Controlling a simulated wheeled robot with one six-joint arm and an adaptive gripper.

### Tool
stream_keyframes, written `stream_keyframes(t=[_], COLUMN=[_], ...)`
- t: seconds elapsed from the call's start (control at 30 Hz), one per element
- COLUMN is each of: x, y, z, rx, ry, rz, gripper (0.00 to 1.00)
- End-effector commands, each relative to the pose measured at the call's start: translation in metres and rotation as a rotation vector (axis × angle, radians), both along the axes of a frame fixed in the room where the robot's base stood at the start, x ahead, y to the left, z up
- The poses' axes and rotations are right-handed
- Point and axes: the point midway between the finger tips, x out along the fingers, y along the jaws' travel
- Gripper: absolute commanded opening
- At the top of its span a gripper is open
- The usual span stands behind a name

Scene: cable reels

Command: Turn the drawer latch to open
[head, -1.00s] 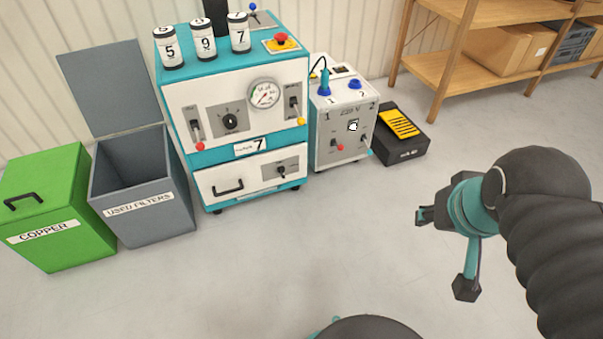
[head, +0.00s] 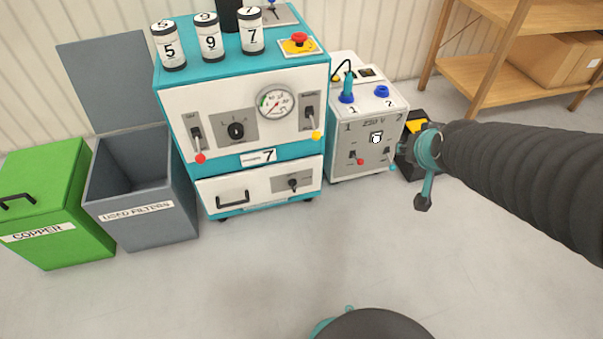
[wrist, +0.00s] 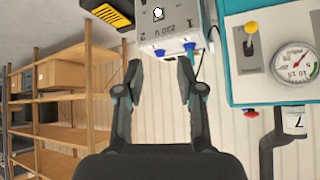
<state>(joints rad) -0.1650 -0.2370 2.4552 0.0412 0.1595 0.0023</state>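The drawer (head: 262,189) is the white front at the bottom of the teal and white machine, with a black handle (head: 233,197) on its left. The drawer latch (head: 294,183) is a small dark knob on a grey plate at the drawer's right; its exact angle is too small to tell. The drawer looks shut. My gripper (head: 421,150) is to the right of the machine, in front of the pedal, apart from the latch. In the wrist view my gripper (wrist: 158,82) has its fingers wide apart with nothing between them. The latch does not show in the wrist view.
A grey 230 V box (head: 360,140) stands right of the machine, with a black and yellow pedal (head: 412,128) beside it. A grey filter bin (head: 150,215) and green copper bin (head: 60,205) stand left. Wooden shelves (head: 500,80) are behind right. The floor in front is clear.

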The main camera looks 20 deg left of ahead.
Motion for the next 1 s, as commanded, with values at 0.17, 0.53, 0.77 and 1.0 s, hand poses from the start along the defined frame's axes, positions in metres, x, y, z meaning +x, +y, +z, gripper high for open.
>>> stream_keyframes(t=[0.17, 0.53, 0.77, 1.0], x=[0.046, 0.102, 0.107, 0.087], y=[0.037, 0.113, 0.155, 0.190], z=[-0.046, -0.143, -0.209, -0.277], rx=[0.022, 0.074, 0.109, 0.148], ry=[-0.082, -0.275, -0.395, -0.521], rz=[0.047, 0.131, 0.183, 0.244], gripper=[0.38, 0.38, 0.38, 0.38])
